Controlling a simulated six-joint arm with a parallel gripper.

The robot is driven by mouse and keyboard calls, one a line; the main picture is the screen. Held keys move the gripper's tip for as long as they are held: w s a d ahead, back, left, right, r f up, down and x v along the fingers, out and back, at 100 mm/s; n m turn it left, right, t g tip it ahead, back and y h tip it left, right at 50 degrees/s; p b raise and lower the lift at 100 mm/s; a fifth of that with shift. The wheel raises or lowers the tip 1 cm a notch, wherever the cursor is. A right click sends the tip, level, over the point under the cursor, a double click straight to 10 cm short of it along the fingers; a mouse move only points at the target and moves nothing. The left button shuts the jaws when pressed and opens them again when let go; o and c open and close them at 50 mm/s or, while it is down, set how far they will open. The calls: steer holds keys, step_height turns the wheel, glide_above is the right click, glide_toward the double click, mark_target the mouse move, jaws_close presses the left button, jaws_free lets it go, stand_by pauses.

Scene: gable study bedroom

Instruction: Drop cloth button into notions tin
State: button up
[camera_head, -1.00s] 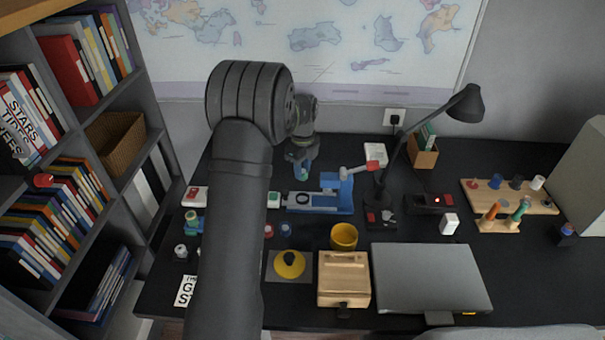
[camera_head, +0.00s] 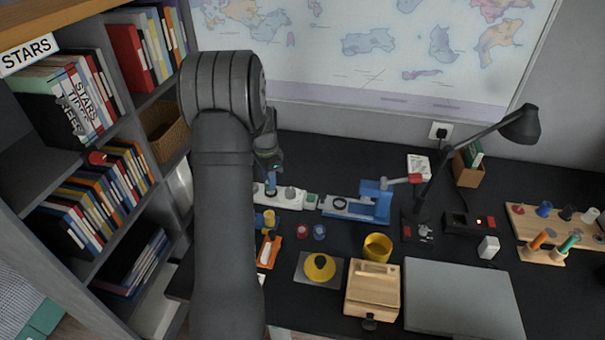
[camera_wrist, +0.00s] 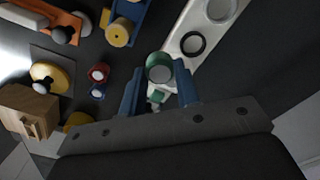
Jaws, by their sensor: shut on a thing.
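My gripper (camera_wrist: 159,88) has its two blue fingers shut on a small green round piece with a greyish face (camera_wrist: 160,67), which looks like the cloth button. In the head view my gripper (camera_head: 271,180) is low beside the white strip, partly hidden by my arm. A yellow open round tin (camera_head: 377,247), likely the notions tin, stands behind the wooden box, well to the right of my gripper. Its inside is not clear. In the wrist view the tin (camera_wrist: 78,121) shows only in part at the lower left.
A white strip with round wells (camera_head: 285,198) and a blue press (camera_head: 373,204) are near my gripper. A yellow knobbed lid (camera_head: 319,267) lies on a grey mat. The wooden box (camera_head: 373,287) and a grey laptop (camera_head: 462,298) stand in front. A lamp (camera_head: 520,125) overhangs the right.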

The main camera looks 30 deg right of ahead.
steer(key=w+a+n, duration=0.1)
steer(key=a+n, duration=0.2)
steer(key=a, duration=0.1)
steer(key=a+n, duration=0.4)
steer(key=a, duration=0.1)
steer(key=w+a+f+n, duration=0.1)
steer(key=a+n, duration=0.2)
steer(key=a, duration=0.2)
steer(key=shift+w+a+f+n, duration=0.1)
steer(key=shift+w+n, duration=0.25)
steer(key=shift+n, duration=0.05)
steer(key=s+d+m, duration=0.2)
steer(key=d, duration=0.2)
steer(key=s+d+r+m, duration=0.1)
steer(key=s+d+m, duration=0.1)
steer(key=s+d, duration=0.1)
steer(key=s+d+r+m, duration=0.1)
steer(key=s+d, duration=0.1)
steer(key=d, duration=0.3)
steer(key=shift+s+m, duration=0.4)
steer(key=s+d+r+m, duration=0.2)
steer(key=s+d+m, duration=0.85)
steer(key=s, duration=0.35)
steer(key=s+d+r+m, duration=0.2)
steer(key=s+d+m, duration=0.85)
steer(key=s, duration=0.25)
steer(key=shift+n, duration=0.4)
steer(key=shift+d+f, duration=0.2)
steer(key=shift+f, duration=2.55)
